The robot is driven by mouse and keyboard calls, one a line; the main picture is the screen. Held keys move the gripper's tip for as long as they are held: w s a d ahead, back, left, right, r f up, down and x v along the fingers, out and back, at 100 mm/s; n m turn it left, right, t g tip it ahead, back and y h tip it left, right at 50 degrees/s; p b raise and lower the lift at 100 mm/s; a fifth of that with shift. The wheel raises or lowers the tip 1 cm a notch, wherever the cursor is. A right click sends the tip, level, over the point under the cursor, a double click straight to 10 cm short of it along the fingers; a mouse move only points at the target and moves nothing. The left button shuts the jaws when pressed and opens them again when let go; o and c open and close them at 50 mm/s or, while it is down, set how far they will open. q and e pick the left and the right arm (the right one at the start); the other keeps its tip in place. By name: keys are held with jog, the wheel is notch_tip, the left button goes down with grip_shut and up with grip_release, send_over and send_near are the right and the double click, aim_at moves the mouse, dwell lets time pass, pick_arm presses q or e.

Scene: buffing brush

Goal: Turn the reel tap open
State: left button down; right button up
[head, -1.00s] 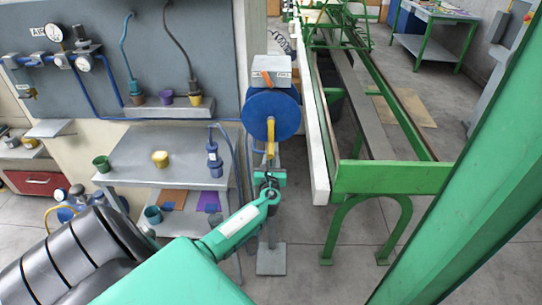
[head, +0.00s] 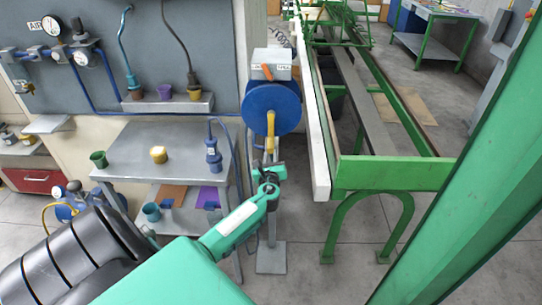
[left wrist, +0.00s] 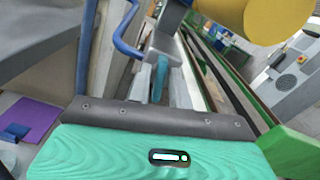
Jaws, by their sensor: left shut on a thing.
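My left arm reaches in from the lower left in the head view. Its gripper (head: 270,173) is at the stand under the blue reel (head: 272,108), just below the yellow hose piece (head: 269,128). In the left wrist view a blue-green lever (left wrist: 158,80), which looks like the reel tap's handle, stands between the grey fingers, and the gripper is shut on it. The contact is small and partly hidden by the gripper in the head view. A large yellow cylinder (left wrist: 265,18) is close above right in the wrist view. My right gripper is not seen.
A grey box (head: 272,62) with an orange lever sits above the reel. A grey workbench (head: 185,135) with cups stands left of the stand. A green-framed rail machine (head: 390,172) is close on the right. Blue hoses hang by the bench.

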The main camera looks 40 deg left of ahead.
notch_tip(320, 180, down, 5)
jog(key=b, duration=0.5)
pick_arm(q)
jog(key=shift+s+a+f+n+b, duration=0.1)
jog(key=shift+n+b, duration=0.85)
jog(key=shift+n, duration=1.55)
jog(key=shift+a+f+n+b, duration=0.1)
jog(key=shift+n+b, duration=0.8)
jog(key=shift+n, duration=1.6)
jog(key=shift+s+f+n+b, duration=0.1)
jog(key=shift+n+b, duration=0.85)
jog(key=shift+n, duration=1.55)
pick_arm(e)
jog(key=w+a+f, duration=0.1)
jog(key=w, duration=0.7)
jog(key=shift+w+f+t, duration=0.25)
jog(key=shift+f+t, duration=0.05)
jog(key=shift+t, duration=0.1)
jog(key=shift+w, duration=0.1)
pick_arm(q)
jog(key=c, duration=1.5)
grip_release()
jog(key=shift+d, duration=0.1)
